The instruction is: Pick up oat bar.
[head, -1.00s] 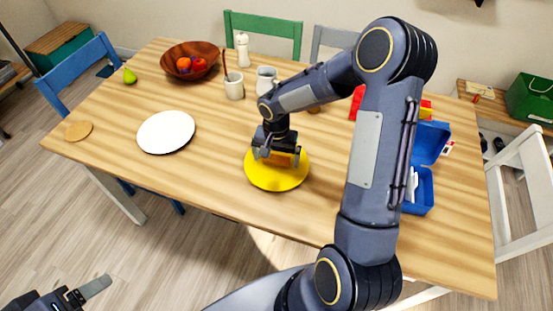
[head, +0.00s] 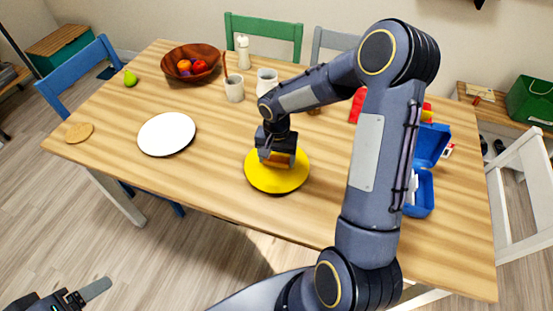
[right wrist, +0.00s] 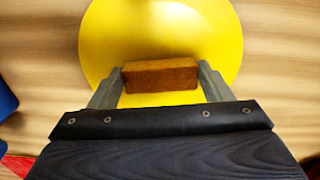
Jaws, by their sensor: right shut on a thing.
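The oat bar (right wrist: 161,75) is a brown block between the two fingers of my right gripper in the right wrist view. It shows as a small brown patch (head: 281,160) in the head view, partly hidden by the gripper. My right gripper (head: 278,155) is shut on it, over the yellow plate (head: 275,182). The plate also shows behind the bar in the right wrist view (right wrist: 160,30). I cannot tell whether the bar touches the plate. My left gripper (head: 85,294) is at the bottom left corner, away from the table; one finger shows.
A white plate (head: 167,133) lies to the left. A wooden fruit bowl (head: 172,55), a cup (head: 235,90), a white jug (head: 267,78) and a shaker (head: 243,50) stand at the back. An open blue box (head: 424,198) is at the right.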

